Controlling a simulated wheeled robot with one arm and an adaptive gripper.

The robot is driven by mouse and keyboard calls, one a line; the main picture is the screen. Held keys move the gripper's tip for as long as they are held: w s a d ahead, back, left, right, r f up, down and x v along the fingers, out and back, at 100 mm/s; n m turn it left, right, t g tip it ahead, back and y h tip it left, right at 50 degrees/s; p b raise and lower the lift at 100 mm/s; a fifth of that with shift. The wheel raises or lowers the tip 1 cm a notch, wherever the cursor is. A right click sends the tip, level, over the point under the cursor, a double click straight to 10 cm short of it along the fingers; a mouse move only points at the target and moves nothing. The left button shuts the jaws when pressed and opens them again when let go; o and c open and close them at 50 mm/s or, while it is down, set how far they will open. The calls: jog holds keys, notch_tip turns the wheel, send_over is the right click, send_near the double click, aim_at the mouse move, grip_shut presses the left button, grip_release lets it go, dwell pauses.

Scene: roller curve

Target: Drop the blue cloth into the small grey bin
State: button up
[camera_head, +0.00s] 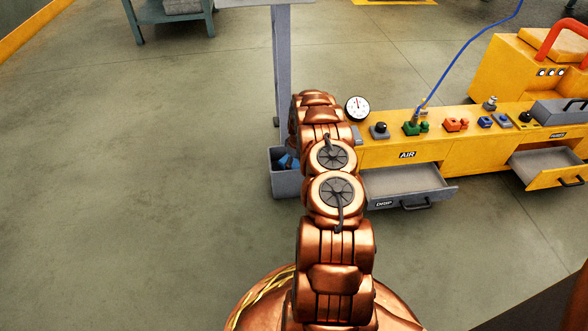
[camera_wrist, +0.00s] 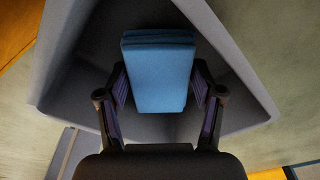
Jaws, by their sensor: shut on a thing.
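The blue cloth (camera_wrist: 160,75) is a folded block between the two fingers of my gripper (camera_wrist: 160,88) in the wrist view. The fingers press on its left and right sides, so my gripper is shut on it. Behind the cloth, the small grey bin (camera_wrist: 255,85) fills most of the wrist view, and the cloth lines up with its opening. In the head view the bin (camera_head: 285,184) stands on the floor left of the yellow bench, partly hidden by my arm. A bit of blue shows at its top. My gripper is hidden by my arm there.
A yellow bench (camera_head: 385,157) with a gauge (camera_head: 357,109), knobs and small coloured parts stands to the right of the bin. Its grey drawer (camera_head: 410,186) and another drawer (camera_head: 548,167) are pulled open. A grey post (camera_head: 282,70) rises behind the bin. The floor at left is clear.

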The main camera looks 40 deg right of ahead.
jog(key=shift+f, duration=0.95)
jog(key=shift+f, duration=0.1)
jog(key=o, duration=1.3)
